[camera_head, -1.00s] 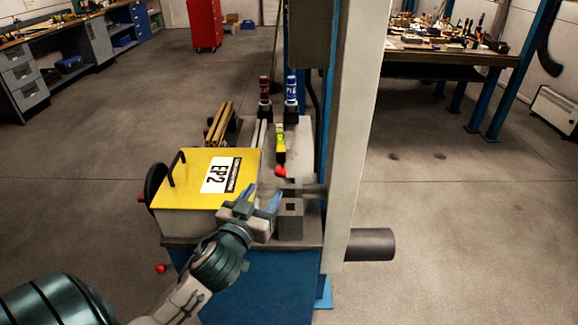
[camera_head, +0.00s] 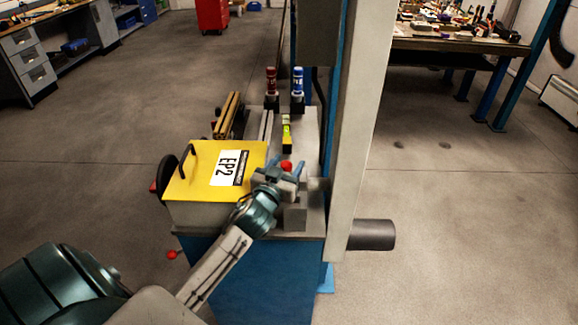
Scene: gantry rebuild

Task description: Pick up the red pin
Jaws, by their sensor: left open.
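The red pin (camera_head: 271,80) is a dark red upright piece in a dark holder at the back of the blue machine stand. A similar blue pin (camera_head: 298,80) stands just right of it. My left gripper (camera_head: 286,171) is open, with its fingers pointing away from me. It is over the stand's near part, right of the yellow box and well short of the red pin. A bright red round knob (camera_head: 286,165) appears between or just beyond the fingertips; I cannot tell if they touch it. My right gripper is not in view.
The yellow EP2 box (camera_head: 212,177) with a dark handle is left of my gripper. A yellow-green level (camera_head: 286,131) lies between gripper and pins. A tall pale column (camera_head: 355,130) blocks the right side. Grey blocks (camera_head: 295,213) sit below the gripper.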

